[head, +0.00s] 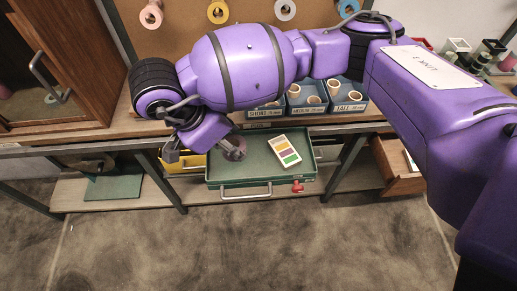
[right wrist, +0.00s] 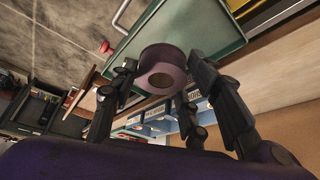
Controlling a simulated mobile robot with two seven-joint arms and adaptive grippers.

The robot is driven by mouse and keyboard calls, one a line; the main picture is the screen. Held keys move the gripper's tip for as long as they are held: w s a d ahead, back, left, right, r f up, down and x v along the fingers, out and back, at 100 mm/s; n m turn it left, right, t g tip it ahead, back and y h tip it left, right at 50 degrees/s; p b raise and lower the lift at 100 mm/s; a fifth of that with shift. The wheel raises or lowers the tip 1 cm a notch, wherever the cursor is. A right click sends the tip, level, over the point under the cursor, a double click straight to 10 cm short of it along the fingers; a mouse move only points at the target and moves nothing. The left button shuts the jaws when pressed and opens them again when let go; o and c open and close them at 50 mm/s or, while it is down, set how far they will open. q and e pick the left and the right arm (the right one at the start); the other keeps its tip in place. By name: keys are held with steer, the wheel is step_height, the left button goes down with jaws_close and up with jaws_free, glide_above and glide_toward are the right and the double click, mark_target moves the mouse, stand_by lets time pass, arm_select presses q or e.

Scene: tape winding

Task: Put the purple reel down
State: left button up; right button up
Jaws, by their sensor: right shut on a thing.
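The purple reel (right wrist: 154,68) is a short thick ring with a brown core. In the right wrist view my right gripper (right wrist: 163,82) is shut on it, with dark fingers on both sides. In the head view the reel (head: 234,147) is at the end of my right arm, over the back left part of the green tray (head: 228,184). The tray also shows behind the reel in the right wrist view (right wrist: 207,28). I cannot tell whether the reel touches the tray. My left gripper is not in view.
Labelled blue bins (head: 346,106) with pale cores stand behind. Coloured reels hang on the back board (head: 178,29). A yellow bin (head: 187,163) is left of the tray. The tray's front middle is clear.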

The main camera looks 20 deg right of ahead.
mark_target(240, 138)
steer(key=d+f, duration=0.2)
steer(key=w+d+f, duration=0.1)
steer(key=d+f, duration=0.1)
steer(key=w+d+f, duration=0.1)
steer(key=d+f, duration=0.1)
steer(key=d, duration=0.1)
steer(key=shift+w+d+f, duration=0.1)
steer(key=shift+w+f, duration=0.15)
steer(key=shift+f, duration=0.05)
steer(key=shift+d+f, duration=0.2)
steer(key=shift+f, duration=1.6)
steer(key=shift+f, duration=0.1)
steer(key=o, duration=0.7)
steer(key=shift+f, duration=0.1)
steer(key=o, duration=0.4)
steer(key=shift+o, duration=0.2)
steer(key=shift+r, duration=0.3)
steer(key=v, duration=1.2)
steer(key=shift+f, duration=0.1)
